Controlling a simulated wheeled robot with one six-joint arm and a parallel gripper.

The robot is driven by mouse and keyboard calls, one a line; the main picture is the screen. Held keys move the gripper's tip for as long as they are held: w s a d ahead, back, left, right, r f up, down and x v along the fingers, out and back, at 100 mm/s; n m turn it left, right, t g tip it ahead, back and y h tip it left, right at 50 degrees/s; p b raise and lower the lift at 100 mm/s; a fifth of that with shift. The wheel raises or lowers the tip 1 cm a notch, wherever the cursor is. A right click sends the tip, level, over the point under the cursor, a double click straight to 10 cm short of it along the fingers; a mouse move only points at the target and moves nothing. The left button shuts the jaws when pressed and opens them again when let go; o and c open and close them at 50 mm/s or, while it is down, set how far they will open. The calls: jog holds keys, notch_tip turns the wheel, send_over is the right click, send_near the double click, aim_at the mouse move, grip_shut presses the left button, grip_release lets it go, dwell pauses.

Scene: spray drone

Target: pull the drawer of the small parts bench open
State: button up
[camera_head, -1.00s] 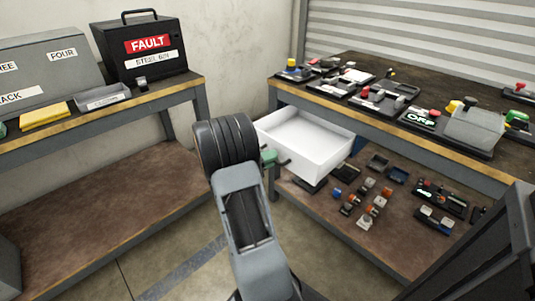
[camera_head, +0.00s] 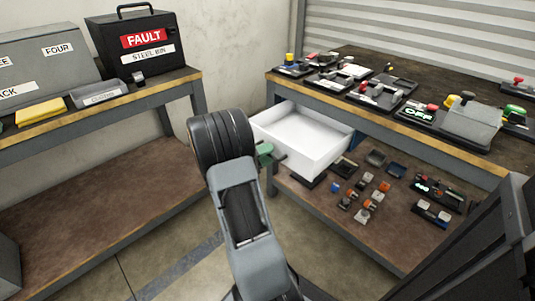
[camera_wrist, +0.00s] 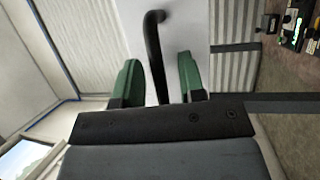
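The white drawer (camera_head: 315,153) of the small parts bench (camera_head: 440,148) stands well out from under the bench top, and its empty inside shows. Its dark bar handle (camera_head: 280,156) is on the front face. My gripper (camera_head: 264,153) is at that handle, its far side hidden by my arm. In the wrist view the black handle (camera_wrist: 154,45) runs between the two green fingertips of my gripper (camera_wrist: 158,80), with a gap on either side. The fingers are apart and not closed on the handle. The white drawer front (camera_wrist: 185,25) lies behind them.
Control parts and an "OFF" sign (camera_head: 416,116) lie on the bench top. Small parts (camera_head: 365,195) sit on the lower shelf (camera_head: 390,245). At left, another bench (camera_head: 110,118) carries a black fault box (camera_head: 145,45). Floor between the benches is clear.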

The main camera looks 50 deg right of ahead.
jog(key=p+v, duration=0.2)
jog(key=v, duration=1.1)
jog(key=shift+w+a, duration=0.2)
jog(key=shift+a, duration=0.1)
jog(key=shift+p, duration=0.3)
jog(key=s+a+r+n+t+y+p, duration=0.2)
jog(key=a+r+t+y+p, duration=0.2)
jog(key=a+r+p, duration=0.3)
jog(key=s+a+r+n+t+y+p, duration=0.3)
jog(key=a+r+t+y+p, duration=0.2)
jog(key=r+p, duration=1)
jog(key=s+a+r+n+t+y+p, duration=0.2)
jog(key=a+r+t+y+p, duration=0.3)
jog(key=r, duration=1.3)
jog(key=a+y+p, duration=0.3)
jog(key=a+p, duration=0.2)
jog(key=p, duration=0.1)
jog(key=shift+s+a, duration=0.2)
jog(key=shift+s, duration=0.2)
jog(key=shift+d, duration=0.1)
